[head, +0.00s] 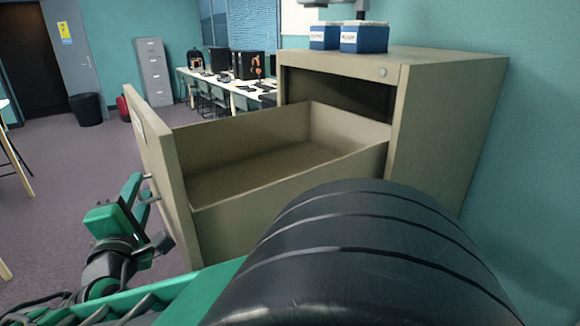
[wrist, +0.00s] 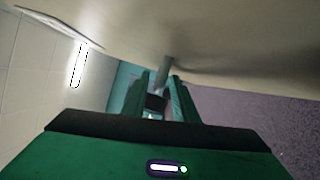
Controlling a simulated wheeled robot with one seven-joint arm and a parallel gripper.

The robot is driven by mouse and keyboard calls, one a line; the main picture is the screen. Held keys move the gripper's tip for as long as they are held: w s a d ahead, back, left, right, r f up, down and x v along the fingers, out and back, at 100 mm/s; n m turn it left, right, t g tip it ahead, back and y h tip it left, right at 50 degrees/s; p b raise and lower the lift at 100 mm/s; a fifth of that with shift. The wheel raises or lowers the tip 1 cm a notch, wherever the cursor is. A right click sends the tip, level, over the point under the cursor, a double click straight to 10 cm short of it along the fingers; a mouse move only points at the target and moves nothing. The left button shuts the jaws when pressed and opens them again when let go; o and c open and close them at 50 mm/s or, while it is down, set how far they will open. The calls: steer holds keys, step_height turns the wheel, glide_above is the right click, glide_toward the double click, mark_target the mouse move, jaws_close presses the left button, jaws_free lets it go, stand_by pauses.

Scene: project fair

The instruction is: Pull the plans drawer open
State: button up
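The plans drawer (head: 270,190) is a deep beige drawer pulled far out of its cabinet (head: 450,120), and its inside looks empty. Its front panel (head: 160,165) faces left, with a small metal handle (head: 148,190) on the outer side. My gripper (head: 147,212), green and dark, is beside that handle. In the wrist view, the handle's grey post (wrist: 166,68) shows between the tips of my two green fingers (wrist: 162,85). The fingers stand apart, with a gap by the left one. Part of the handle is hidden by the fingers.
Two blue-and-white boxes (head: 363,38) stand on the cabinet top. A teal wall (head: 535,170) is close on the right. A long desk with computers (head: 240,65), a grey filing cabinet (head: 153,70) and a black bin (head: 87,109) are farther back. The carpet (head: 70,180) left of the drawer is mostly clear.

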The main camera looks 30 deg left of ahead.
steer(key=shift+r, duration=0.1)
steer(key=v, duration=0.7)
steer(key=shift+d, duration=0.15)
steer(key=shift+s, duration=0.1)
